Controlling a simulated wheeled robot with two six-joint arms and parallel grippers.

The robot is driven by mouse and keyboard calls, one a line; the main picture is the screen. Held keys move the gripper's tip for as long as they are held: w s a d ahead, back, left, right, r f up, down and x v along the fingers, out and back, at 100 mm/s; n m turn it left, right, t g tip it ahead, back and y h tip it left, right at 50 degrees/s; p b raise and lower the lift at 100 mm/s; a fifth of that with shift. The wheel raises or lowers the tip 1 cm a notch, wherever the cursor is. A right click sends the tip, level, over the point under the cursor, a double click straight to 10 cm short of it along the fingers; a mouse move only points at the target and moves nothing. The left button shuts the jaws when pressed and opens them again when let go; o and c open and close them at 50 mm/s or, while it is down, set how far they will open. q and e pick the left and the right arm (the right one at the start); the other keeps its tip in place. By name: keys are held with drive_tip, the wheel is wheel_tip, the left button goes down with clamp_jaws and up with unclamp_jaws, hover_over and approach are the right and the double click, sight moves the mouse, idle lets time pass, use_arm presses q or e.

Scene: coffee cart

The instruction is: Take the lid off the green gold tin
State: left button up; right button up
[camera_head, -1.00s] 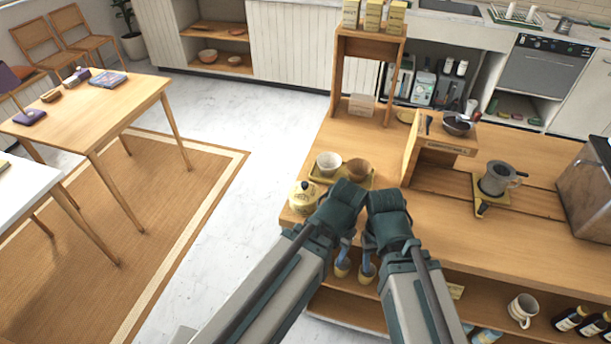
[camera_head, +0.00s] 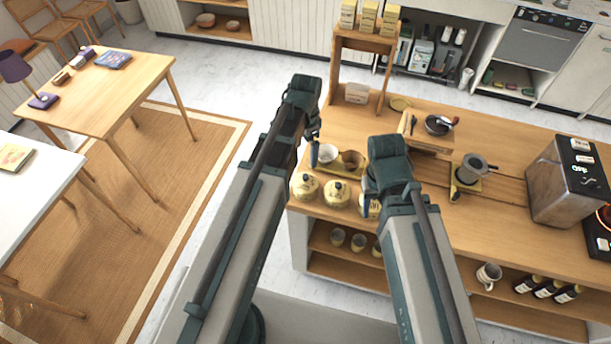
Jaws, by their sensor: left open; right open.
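Several small lidded tins stand in a row along the front left edge of the wooden cart top: a left tin (camera_head: 305,186), a middle tin (camera_head: 337,193) and a right tin (camera_head: 369,207). They look cream and yellowish with dark knobs on their lids. I cannot tell which is the green gold one. My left gripper (camera_head: 313,138) is open, above and behind the left tin, near a white cup. My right gripper (camera_head: 370,188) is open, close over the right tin and partly hiding it. I cannot tell whether it touches.
A yellow tray (camera_head: 342,171) with a white cup (camera_head: 328,153) and a brown bowl (camera_head: 352,159) sits behind the tins. A wooden shelf (camera_head: 362,42) stands at the back. A metal pitcher (camera_head: 471,167) is to the right. Cups stand on the lower shelf.

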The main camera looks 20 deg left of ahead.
sight(305, 176)
use_arm(q)
drive_tip(key=shift+f+b, duration=7)
drive_tip(key=shift+b, duration=0.05)
drive_tip(key=shift+r, duration=0.1)
drive_tip(key=shift+s, duration=0.1)
drive_tip(key=c, duration=1.1)
